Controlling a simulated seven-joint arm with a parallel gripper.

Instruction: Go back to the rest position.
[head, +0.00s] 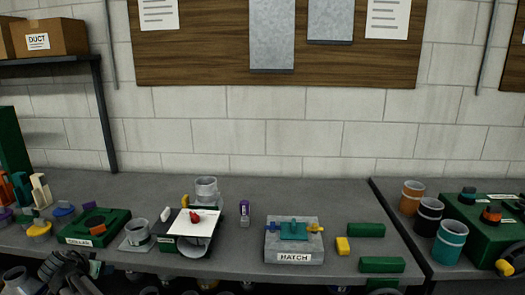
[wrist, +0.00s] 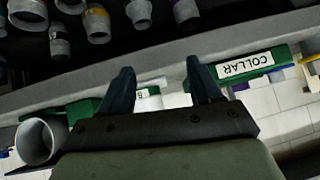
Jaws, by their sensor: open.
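My gripper (wrist: 159,77) shows in the wrist view with its two dark fingers apart and nothing between them. The bench edge, part of a green block and a white label lie beyond the fingertips. The green COLLAR block (wrist: 245,66) is to the right of the fingers in that view. In the head view a dark jointed shape, which looks like part of my arm, shows at the lower left, in front of the bench by the COLLAR block (head: 108,228). The gripper's fingers cannot be made out there.
The grey HATCH block (head: 293,257) has a teal piece (head: 294,231) on top. Green bars (head: 366,230) lie right of it. Cups (head: 450,241) stand on the right bench.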

